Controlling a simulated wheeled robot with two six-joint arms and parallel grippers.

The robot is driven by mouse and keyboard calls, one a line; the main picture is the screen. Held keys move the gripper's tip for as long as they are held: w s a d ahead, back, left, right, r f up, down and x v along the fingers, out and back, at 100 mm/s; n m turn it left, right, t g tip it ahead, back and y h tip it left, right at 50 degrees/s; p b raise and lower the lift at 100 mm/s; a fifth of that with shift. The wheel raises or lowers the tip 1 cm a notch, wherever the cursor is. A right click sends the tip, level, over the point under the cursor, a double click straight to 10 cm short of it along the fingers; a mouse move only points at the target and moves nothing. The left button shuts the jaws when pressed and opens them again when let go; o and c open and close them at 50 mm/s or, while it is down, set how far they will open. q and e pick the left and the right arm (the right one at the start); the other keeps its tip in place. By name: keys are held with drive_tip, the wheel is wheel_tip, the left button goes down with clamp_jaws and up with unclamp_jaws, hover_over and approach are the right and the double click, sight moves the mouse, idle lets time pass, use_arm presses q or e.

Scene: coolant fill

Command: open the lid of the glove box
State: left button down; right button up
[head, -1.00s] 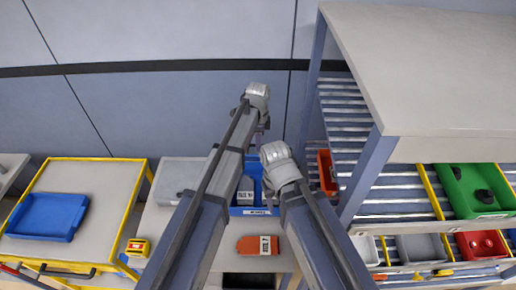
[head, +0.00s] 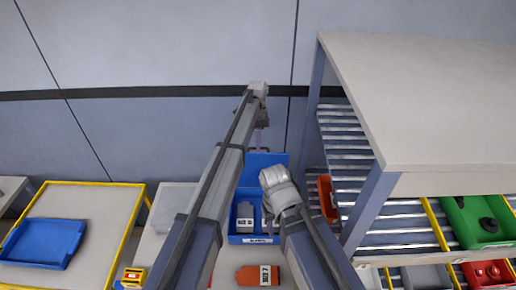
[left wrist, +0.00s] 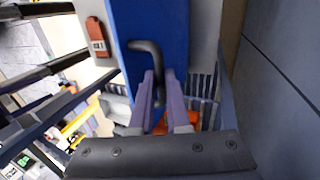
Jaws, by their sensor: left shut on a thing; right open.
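In the left wrist view the blue lid panel (left wrist: 155,20) carries a black bar handle (left wrist: 146,47). My left gripper (head: 262,140) is at the lid's top edge; in the left wrist view its fingers (left wrist: 158,85) are shut on the handle. My right gripper (head: 270,212) is over the box's right part; its wrist hides most of its fingers and some of the inside.
An orange tagged pouch (head: 258,275) lies in front of the box. A yellow-edged cart with a blue tray (head: 42,242) is at left. A shelf rack (head: 420,100) with red and green bins stands close at right. The wall is behind.

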idle(0.3)
use_arm(q)
drive_tip(key=c, duration=0.9)
unclamp_jaws()
drive_tip(key=shift+w, duration=0.1)
